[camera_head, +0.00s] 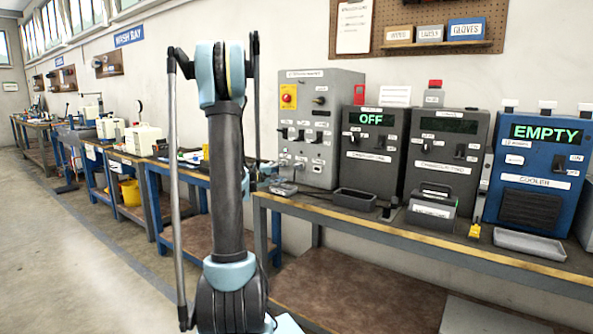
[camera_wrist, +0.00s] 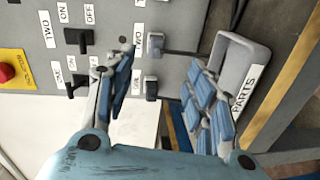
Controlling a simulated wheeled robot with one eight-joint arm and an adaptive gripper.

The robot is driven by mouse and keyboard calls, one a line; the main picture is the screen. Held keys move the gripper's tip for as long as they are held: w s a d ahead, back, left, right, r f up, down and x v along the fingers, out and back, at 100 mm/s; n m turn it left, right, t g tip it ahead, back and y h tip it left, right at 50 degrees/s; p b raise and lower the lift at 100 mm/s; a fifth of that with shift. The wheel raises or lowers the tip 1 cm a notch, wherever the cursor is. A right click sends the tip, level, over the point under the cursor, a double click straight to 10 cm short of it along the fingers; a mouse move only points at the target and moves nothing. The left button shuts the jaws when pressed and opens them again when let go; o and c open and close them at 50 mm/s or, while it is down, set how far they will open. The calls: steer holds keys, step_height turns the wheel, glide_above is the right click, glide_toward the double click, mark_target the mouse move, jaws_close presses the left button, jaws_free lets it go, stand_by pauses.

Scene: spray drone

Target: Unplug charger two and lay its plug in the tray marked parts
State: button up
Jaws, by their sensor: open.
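My gripper (camera_wrist: 160,68) is open and empty in front of the grey socket panel (camera_head: 322,120), its fingers pointing at the panel's lower part. In the wrist view, a dark plug or switch (camera_wrist: 155,45) sits on the panel beside a label that seems to read TWO, with a dark cable leading right from it. A similar dark piece (camera_wrist: 152,88) sits just below it, between the fingers. The grey tray marked PARTS (camera_wrist: 262,52) lies beyond the right finger. In the head view, the dark unit with a blank display (camera_head: 446,150) may be charger two; its label is unreadable.
A dark unit reading OFF (camera_head: 370,150) and a blue cooler reading EMPTY (camera_head: 535,170) stand on the bench. A dark open tray (camera_head: 357,199) and a pale tray (camera_head: 545,246) lie near its front edge. A yellow connector (camera_head: 474,231) lies between them.

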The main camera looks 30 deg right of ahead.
mark_target(295, 167)
steer(key=shift+n+t+h, duration=0.3)
steer(key=shift+n+h, duration=0.2)
steer(key=shift+n, duration=0.3)
steer(key=shift+w+d+f, duration=0.35)
steer(key=shift+w+d, duration=0.3)
steer(key=shift+d, duration=0.25)
steer(key=shift+w+d+f, duration=0.3)
steer(key=shift+w+d, duration=0.35)
steer(key=shift+d, duration=0.25)
steer(key=shift+x, duration=4.5)
steer(key=shift+r, duration=0.1)
jaws_close()
steer(key=shift+s+a, duration=0.1)
steer(key=shift+a, duration=0.15)
steer(key=shift+v, duration=2.75)
